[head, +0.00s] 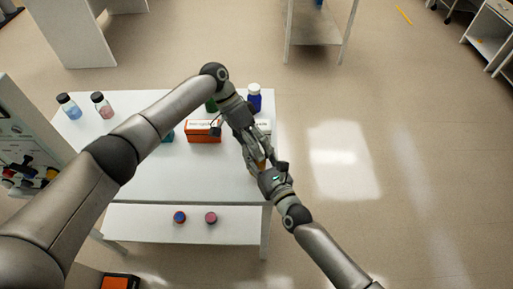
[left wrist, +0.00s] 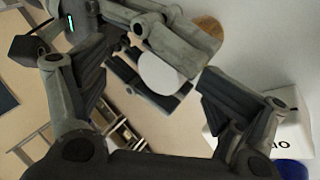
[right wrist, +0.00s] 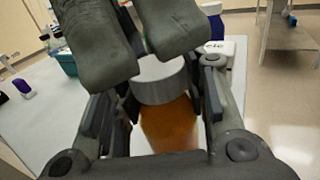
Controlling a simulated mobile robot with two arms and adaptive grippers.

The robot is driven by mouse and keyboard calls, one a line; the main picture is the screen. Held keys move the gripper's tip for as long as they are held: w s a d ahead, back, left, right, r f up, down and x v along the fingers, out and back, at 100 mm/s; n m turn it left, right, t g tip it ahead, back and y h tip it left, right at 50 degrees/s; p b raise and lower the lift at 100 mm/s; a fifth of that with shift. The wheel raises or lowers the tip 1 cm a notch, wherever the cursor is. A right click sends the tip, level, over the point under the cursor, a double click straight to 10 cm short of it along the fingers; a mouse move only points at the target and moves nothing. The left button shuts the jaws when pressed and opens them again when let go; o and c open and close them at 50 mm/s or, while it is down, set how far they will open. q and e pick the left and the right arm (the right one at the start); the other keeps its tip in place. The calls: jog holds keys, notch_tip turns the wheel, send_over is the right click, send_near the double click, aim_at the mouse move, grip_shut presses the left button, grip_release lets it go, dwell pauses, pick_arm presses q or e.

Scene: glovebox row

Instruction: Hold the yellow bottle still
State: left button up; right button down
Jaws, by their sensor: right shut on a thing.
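The yellow bottle (right wrist: 168,125) is amber with a pale grey-white cap (right wrist: 160,78), and shows upright between my right gripper's fingers in the right wrist view. My right gripper (head: 268,170) is shut on its body, near the table's right edge. In the left wrist view the bottle's round cap (left wrist: 165,73) and a bit of amber body (left wrist: 209,27) show past the fingers. My left gripper (head: 252,150) comes down from above, close to the cap; its two fingers are apart. I cannot tell whether they touch the cap. Most of the bottle is hidden in the head view.
The white table (head: 170,185) carries an orange box (head: 204,131), a dark blue bottle (head: 254,98), and two small vials (head: 69,106) at the back left. Two capped items (head: 180,217) sit on the lower shelf. Floor to the right is clear.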

pick_arm(q)
jog(key=shift+r, duration=1.8)
pick_arm(e)
jog(key=shift+s+a+f, duration=0.1)
jog(key=shift+s+f, duration=0.2)
jog(key=shift+f, duration=0.35)
pick_arm(q)
jog(key=o, duration=0.4)
jog(key=shift+a, duration=0.1)
jog(key=v, duration=1.2)
jog(key=shift+s+r, duration=0.1)
pick_arm(e)
jog(key=c, duration=1.1)
grip_release()
jog(key=shift+o, duration=1.2)
jog(key=shift+w, duration=0.15)
jog(key=shift+o, duration=0.4)
jog(key=shift+w+r, duration=0.15)
jog(key=shift+r, duration=0.1)
